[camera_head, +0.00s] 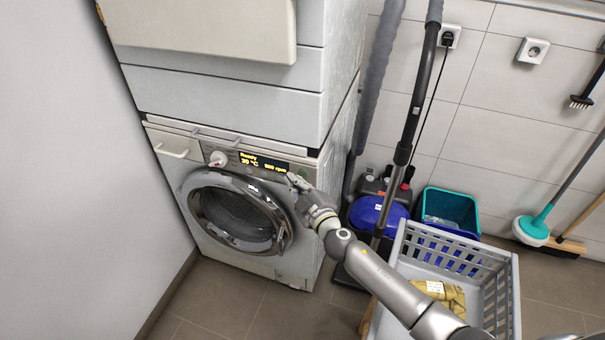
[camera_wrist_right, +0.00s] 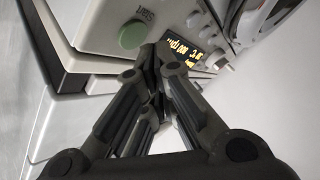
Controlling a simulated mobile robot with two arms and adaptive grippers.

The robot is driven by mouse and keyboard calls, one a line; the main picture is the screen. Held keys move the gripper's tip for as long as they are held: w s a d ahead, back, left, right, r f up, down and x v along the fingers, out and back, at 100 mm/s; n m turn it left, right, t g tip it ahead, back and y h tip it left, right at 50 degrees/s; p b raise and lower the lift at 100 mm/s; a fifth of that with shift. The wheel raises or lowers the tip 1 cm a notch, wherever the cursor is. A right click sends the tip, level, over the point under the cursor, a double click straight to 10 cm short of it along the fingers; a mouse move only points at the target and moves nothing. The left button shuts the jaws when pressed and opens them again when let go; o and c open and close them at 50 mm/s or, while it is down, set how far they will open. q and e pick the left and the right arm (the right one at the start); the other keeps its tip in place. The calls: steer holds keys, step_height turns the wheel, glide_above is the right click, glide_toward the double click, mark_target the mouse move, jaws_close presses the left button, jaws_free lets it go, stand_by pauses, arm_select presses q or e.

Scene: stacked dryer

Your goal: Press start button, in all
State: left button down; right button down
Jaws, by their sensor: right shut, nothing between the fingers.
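The lower machine (camera_head: 225,205) is a front-loading washer with a round glass door and a lit display (camera_head: 263,164) reading "Ready". In the right wrist view a round green button (camera_wrist_right: 133,33) labelled "Start" is on the control panel, beside the display (camera_wrist_right: 188,55). My right gripper (camera_head: 292,179) is at the right end of the panel, and in the wrist view its shut fingertips (camera_wrist_right: 148,58) are empty and close to the green button, just below it in the picture. Whether they touch the panel I cannot tell. The button is not clear in the head view, behind the gripper. My left gripper is out of view.
A second appliance (camera_head: 225,100) is stacked on top of the washer. A grey laundry basket (camera_head: 508,295) stands at the right under my right arm. A blue vacuum cleaner (camera_head: 375,213) and a teal bucket (camera_head: 450,205) stand by the tiled wall. Floor in front of the washer is clear.

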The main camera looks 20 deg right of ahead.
steer(key=shift+w+d, duration=0.1)
steer(key=shift+w+d, duration=0.15)
steer(key=shift+w, duration=0.1)
steer(key=shift+w+d, duration=0.2)
steer(key=shift+w, duration=0.1)
stand_by(0.7)
stand_by(0.3)
steer(key=shift+s+a, duration=0.45)
steer(key=shift+s, duration=0.2)
steer(key=shift+s, duration=0.1)
